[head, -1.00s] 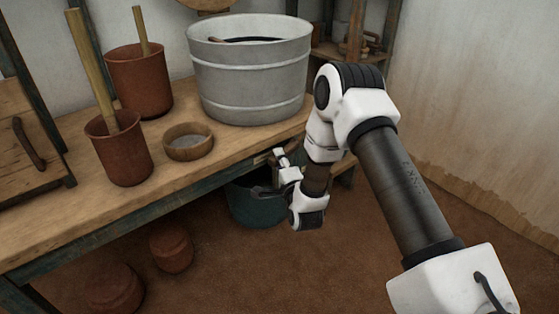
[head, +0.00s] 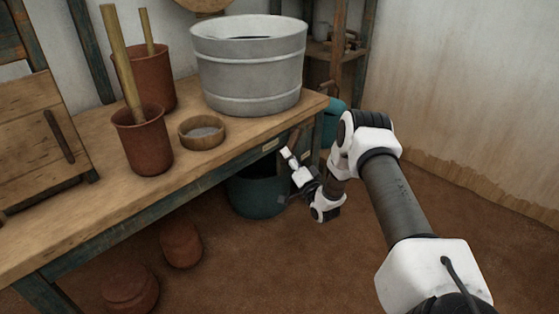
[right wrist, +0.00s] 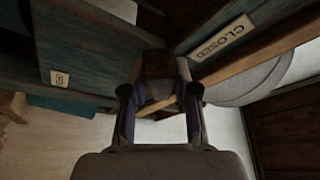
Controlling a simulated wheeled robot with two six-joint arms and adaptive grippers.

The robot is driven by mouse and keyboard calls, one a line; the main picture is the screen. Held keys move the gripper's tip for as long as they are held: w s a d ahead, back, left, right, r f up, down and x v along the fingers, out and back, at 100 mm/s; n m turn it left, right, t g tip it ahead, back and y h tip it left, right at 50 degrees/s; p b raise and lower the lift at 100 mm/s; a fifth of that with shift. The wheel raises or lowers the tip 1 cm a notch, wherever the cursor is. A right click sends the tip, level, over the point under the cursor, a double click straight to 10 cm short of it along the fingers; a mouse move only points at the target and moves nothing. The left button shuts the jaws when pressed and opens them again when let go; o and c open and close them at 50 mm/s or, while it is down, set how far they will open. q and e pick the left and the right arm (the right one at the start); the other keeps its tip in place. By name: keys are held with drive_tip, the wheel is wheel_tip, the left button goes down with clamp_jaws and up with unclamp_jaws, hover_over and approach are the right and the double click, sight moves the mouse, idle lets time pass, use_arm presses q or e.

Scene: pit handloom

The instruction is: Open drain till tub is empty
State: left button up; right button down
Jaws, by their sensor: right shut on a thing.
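The grey metal tub (head: 250,75) stands upright on the wooden bench. Only a dark strip of its inside shows, so I cannot tell the liquid level. My right gripper (head: 288,153) is at the bench's front edge below the tub, shut on a brown wooden handle (head: 294,138). In the right wrist view the handle (right wrist: 158,68) is between the fingers of the gripper (right wrist: 158,98). A "CLOSED" label (right wrist: 222,38) is on the wood to one side of it, and a smaller label (right wrist: 60,78), unreadable, is on the other. My left gripper is out of view.
A dark teal bucket (head: 256,196) stands on the floor under the bench, by my right gripper. Two brown pots with sticks, the nearer pot (head: 143,145) and the farther one (head: 152,80), and a small bowl (head: 201,133) are on the bench (head: 90,205). Floor at right is clear.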

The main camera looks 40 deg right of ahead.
drive_tip(key=shift+w+d+f+n+t+y+b, duration=0.1)
drive_tip(key=shift+d+f+n+t+y+b, duration=0.45)
drive_tip(key=shift+n, duration=0.95)
drive_tip(key=shift+w+d+f+n+t+y+b, duration=0.1)
drive_tip(key=shift+d+f+n+t+y, duration=0.2)
drive_tip(key=shift+d+n+y, duration=0.8)
drive_tip(key=shift+d+f+n+t+y+b, duration=0.3)
drive_tip(key=shift+f+n, duration=0.2)
drive_tip(key=shift+n, duration=1.4)
drive_tip(key=c, duration=0.9)
unclamp_jaws()
drive_tip(key=shift+o, duration=0.2)
drive_tip(key=shift+s, duration=0.1)
drive_tip(key=v, duration=1.2)
